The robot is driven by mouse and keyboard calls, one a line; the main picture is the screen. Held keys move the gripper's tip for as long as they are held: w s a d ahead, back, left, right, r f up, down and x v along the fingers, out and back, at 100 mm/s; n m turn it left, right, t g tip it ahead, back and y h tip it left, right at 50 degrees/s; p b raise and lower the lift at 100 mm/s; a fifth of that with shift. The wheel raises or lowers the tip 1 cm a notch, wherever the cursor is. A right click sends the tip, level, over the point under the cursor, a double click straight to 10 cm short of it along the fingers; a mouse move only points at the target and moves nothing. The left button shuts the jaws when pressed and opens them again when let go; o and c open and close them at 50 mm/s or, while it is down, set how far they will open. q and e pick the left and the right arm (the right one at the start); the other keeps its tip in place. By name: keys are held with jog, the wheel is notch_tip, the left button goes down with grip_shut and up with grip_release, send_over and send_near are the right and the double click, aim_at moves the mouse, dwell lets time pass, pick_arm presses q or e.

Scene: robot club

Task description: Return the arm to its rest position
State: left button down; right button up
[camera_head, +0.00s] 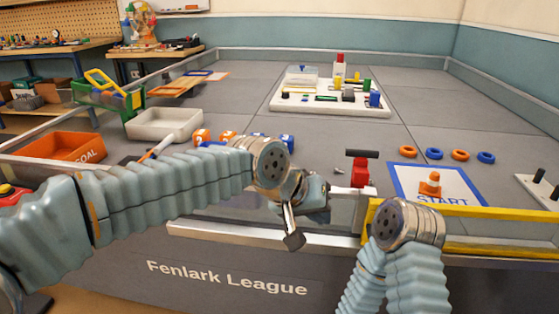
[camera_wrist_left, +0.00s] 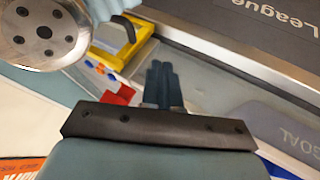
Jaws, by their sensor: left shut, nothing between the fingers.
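My left arm (camera_head: 160,185) comes in from the left in the head view and reaches across the front edge of the table. My left gripper (camera_head: 314,196) is past its round metal joint, near the front rail, and its fingers are partly hidden there. In the left wrist view the left gripper (camera_wrist_left: 163,85) is shut, with nothing between its fingers. My right arm (camera_head: 400,262) rises at the bottom right, bent at a metal joint. The right gripper does not show.
A red block with a black bar (camera_head: 359,170) stands just right of my left gripper. A START mat (camera_head: 462,192) with an orange cone, blue and orange rings (camera_head: 434,153), a white tray (camera_head: 165,122) and an orange GOAL bin (camera_head: 62,147) lie around. A yellow rail (camera_head: 500,247) edges the front right.

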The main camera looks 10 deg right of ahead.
pick_arm(q)
jog(key=w+a+f+n+y, duration=0.1)
jog(key=a+f, duration=0.4)
jog(key=f, duration=0.5)
jog(key=w+a+f+n, duration=0.15)
jog(key=a+f, duration=0.35)
jog(key=f, duration=0.5)
jog(key=w+a+f+n+y, duration=0.15)
jog(key=a+f, duration=0.35)
jog(key=f, duration=0.6)
jog(key=s+a+f+n+g, duration=0.2)
jog(key=s+a+f, duration=1.1)
jog(key=s+f, duration=0.3)
jog(key=shift+s+a+f+n, duration=0.15)
jog(key=shift+a+f+n, duration=0.05)
jog(key=shift+a+n, duration=0.1)
